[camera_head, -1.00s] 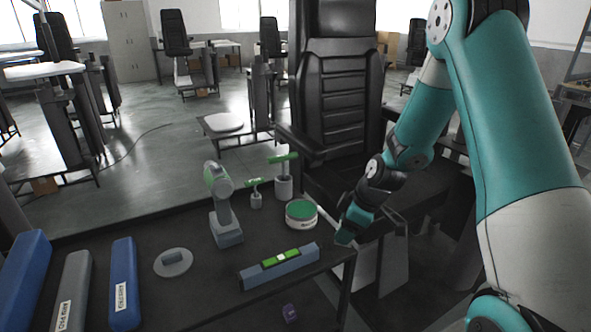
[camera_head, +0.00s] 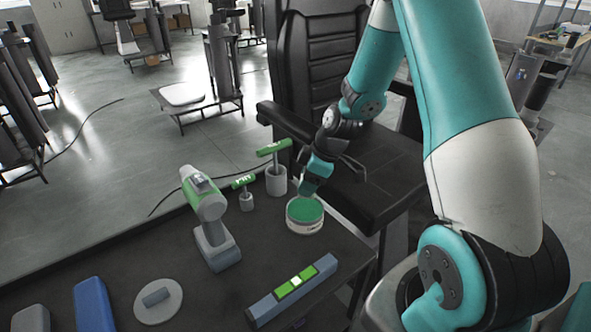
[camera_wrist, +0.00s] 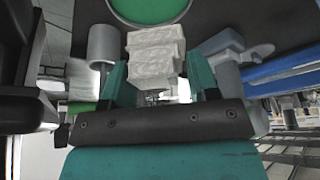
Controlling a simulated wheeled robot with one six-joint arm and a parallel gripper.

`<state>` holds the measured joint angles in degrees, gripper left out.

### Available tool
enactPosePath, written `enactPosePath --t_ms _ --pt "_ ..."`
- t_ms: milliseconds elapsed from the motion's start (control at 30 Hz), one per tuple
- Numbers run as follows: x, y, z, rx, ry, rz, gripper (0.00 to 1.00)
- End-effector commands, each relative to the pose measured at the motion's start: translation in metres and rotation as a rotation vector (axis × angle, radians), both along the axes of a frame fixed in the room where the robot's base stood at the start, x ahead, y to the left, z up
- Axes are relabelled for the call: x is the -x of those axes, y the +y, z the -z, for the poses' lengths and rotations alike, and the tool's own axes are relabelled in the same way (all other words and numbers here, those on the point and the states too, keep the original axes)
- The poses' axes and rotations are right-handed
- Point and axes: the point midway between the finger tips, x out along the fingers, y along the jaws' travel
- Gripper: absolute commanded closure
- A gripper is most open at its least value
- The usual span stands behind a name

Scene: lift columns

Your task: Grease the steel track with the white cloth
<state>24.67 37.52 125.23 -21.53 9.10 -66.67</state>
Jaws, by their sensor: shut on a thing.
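My gripper (camera_head: 309,190) is low over the table, at the back edge of a round white tin (camera_head: 304,226) with a green top. In the wrist view my gripper (camera_wrist: 157,76) is shut on the folded white cloth (camera_wrist: 156,50), which sticks out past the fingertips. The tin's green top (camera_wrist: 150,8) shows just beyond the cloth; whether they touch I cannot tell. In the head view the cloth is hidden by the gripper. I cannot pick out the steel track for sure in either view.
On the dark table (camera_head: 160,256) stand a green and grey drill (camera_head: 211,225), two green-handled tools in grey holders (camera_head: 276,178), a level (camera_head: 294,289), a grey disc (camera_head: 158,301) and a blue box (camera_head: 93,305). A black chair (camera_head: 318,85) stands close behind the table.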

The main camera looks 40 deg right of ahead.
Motion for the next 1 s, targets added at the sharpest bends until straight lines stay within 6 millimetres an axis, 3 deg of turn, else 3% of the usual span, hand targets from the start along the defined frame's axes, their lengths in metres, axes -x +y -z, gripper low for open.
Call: enactPosePath --t_ms 267,800,1000 --pt "0.0 0.0 0.005 0.0 0.0 0.0 0.68" --pt "0.0 0.0 0.056 -0.001 -0.001 0.0 0.68" --pt "0.0 0.0 0.061 0.0 -0.001 0.0 0.68"
